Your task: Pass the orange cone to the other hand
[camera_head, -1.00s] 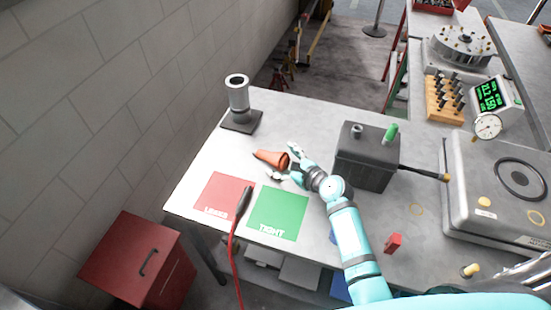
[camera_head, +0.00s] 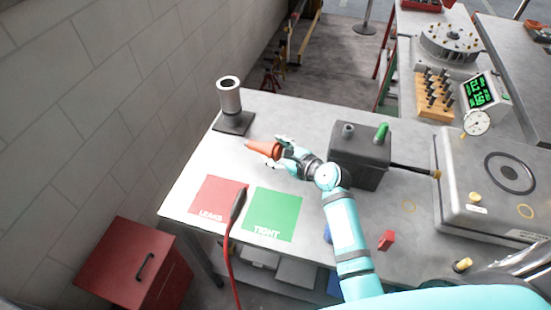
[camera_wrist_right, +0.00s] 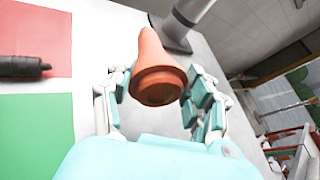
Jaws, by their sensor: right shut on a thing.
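The orange cone (camera_head: 262,149) is in my right gripper (camera_head: 281,151), near the back left of the grey table. Its narrow end points left, away from the gripper, and the fingers are around its wide end. In the right wrist view the cone (camera_wrist_right: 157,68) lies between the two fingers of the gripper (camera_wrist_right: 155,92), its wide base facing the camera. Whether the cone touches the table is hard to tell. My left gripper does not show in either view.
A metal cylinder on a dark base (camera_head: 229,98) stands just beyond the cone. Red (camera_head: 217,201) and green (camera_head: 273,214) mats lie in front, with a red-cabled black probe (camera_head: 238,204) between them. A dark grey box (camera_head: 360,154) stands right of the gripper.

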